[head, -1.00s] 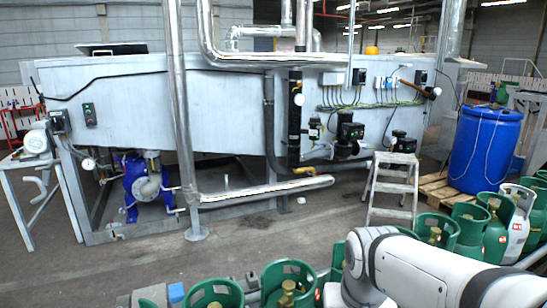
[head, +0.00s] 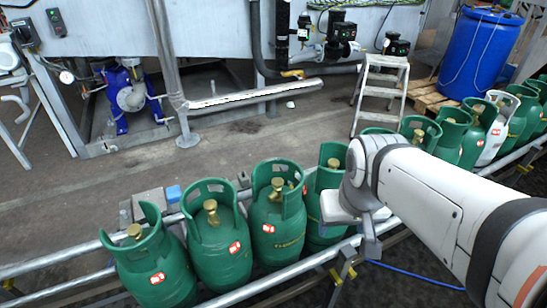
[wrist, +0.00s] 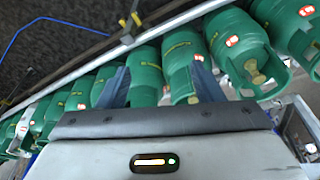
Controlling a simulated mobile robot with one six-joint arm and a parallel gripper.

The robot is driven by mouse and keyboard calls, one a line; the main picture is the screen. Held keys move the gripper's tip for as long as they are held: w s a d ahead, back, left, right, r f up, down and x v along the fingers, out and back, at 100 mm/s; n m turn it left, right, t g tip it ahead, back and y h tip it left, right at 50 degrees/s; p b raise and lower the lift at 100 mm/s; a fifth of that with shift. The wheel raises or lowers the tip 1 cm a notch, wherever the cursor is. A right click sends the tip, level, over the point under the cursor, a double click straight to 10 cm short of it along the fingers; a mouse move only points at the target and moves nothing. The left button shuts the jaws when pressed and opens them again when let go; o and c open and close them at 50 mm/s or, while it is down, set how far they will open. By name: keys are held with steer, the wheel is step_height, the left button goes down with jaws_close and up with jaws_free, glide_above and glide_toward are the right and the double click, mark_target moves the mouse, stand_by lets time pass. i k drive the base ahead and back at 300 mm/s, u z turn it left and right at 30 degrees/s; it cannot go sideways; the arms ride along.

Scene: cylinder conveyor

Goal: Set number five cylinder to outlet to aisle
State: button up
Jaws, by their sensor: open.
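Green gas cylinders with brass valves and open collars stand in a row on the conveyor (head: 262,288). At the left end are a first (head: 155,268), a second (head: 218,250) and a third cylinder (head: 277,232). A fourth (head: 322,205) is partly behind my gripper (head: 372,240); my arm covers more of the row. Their labels are too small to read, so I cannot tell which is number five. In the wrist view my gripper (wrist: 163,86) is open, its fingers apart, with green cylinders (wrist: 146,72) (wrist: 181,55) showing between and beyond them. Contact cannot be judged.
One white cylinder (head: 495,130) stands among the green ones. A step stool (head: 382,92) and a blue barrel (head: 480,52) stand beyond the conveyor. A large grey machine (head: 110,30) spans the back. Open floor (head: 260,135) lies between machine and conveyor.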

mark_target(277, 218)
steer(key=z, duration=0.05)
steer(key=k, duration=1.15)
steer(key=z, duration=0.25)
steer(key=i, duration=1.75)
steer(key=u, duration=0.7)
